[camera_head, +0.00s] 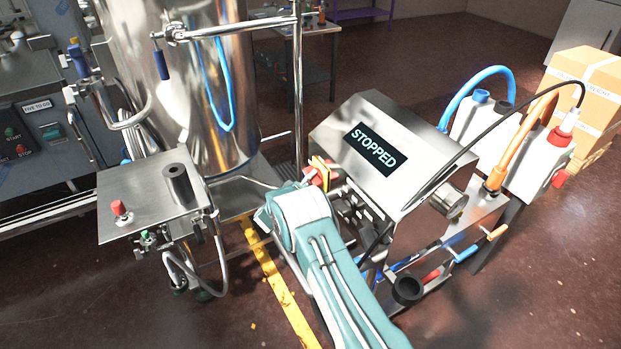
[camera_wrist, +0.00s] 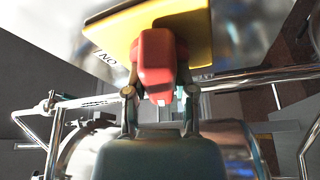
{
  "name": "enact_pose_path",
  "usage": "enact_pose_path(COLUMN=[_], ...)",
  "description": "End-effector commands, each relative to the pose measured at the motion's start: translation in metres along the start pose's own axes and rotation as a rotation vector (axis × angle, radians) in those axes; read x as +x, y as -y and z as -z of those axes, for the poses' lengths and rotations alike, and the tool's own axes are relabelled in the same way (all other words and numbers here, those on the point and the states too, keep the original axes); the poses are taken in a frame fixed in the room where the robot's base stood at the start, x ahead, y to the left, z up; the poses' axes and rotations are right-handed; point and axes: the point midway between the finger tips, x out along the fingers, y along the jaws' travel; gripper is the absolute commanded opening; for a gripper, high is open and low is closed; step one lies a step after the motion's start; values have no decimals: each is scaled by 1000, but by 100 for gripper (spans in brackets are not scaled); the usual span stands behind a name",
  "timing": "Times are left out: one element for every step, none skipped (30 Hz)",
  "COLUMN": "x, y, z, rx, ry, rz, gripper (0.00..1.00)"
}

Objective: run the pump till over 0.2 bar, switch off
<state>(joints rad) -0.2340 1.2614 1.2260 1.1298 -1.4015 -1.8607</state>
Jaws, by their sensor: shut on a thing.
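The pump unit (camera_head: 335,124) is a steel box with a sloped top, right of centre in the head view. Its dark display (camera_head: 375,150) reads "STOPPED". A red rotary handle on a yellow plate (camera_head: 320,163) sits at the box's left side. In the wrist view the red handle (camera_wrist: 156,62) stands out from the yellow plate (camera_wrist: 185,25), where the letters "NO" show. My gripper (camera_wrist: 158,98) is shut on the red handle, one finger on each side. In the head view my arm hides much of the gripper. No pressure reading is legible.
A steel tank (camera_head: 180,75) stands behind, left of the pump. A small steel table (camera_head: 150,205) with a red knob (camera_head: 119,208) stands at left. White canisters (camera_head: 530,160) with blue and orange hoses stand at right. Cardboard boxes (camera_head: 585,85) are far right. The right foreground floor is clear.

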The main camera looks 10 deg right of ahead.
Motion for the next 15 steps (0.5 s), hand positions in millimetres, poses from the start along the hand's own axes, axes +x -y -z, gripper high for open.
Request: enact_pose_path(x=[0, 0, 0, 0, 0, 0, 0, 0, 0, 0, 0, 0, 0, 0, 0], y=[5, 5, 6, 6, 6, 6, 6, 6, 6, 6, 6, 7, 7, 7, 7], z=[-4, -4, -4, -4, -4, -4, -4, -4, -4, -4, -4, -5, -5, -5, -5], rx=[33, 60, 95, 122, 148, 184, 209, 234, 270, 297, 323, 358, 384, 410, 445], ry=[2, 3, 3, 3, 4, 4, 4, 4, 4, 5, 5, 5, 5, 5, 6], rz=[-8, -19, -32, -44, -55, -69, -80, -90, -105, -116, -126, -140, -152, -163, -177], gripper=[0, 0, 0, 0, 0, 0, 0, 0, 0, 0, 0, 0, 0, 0, 0])
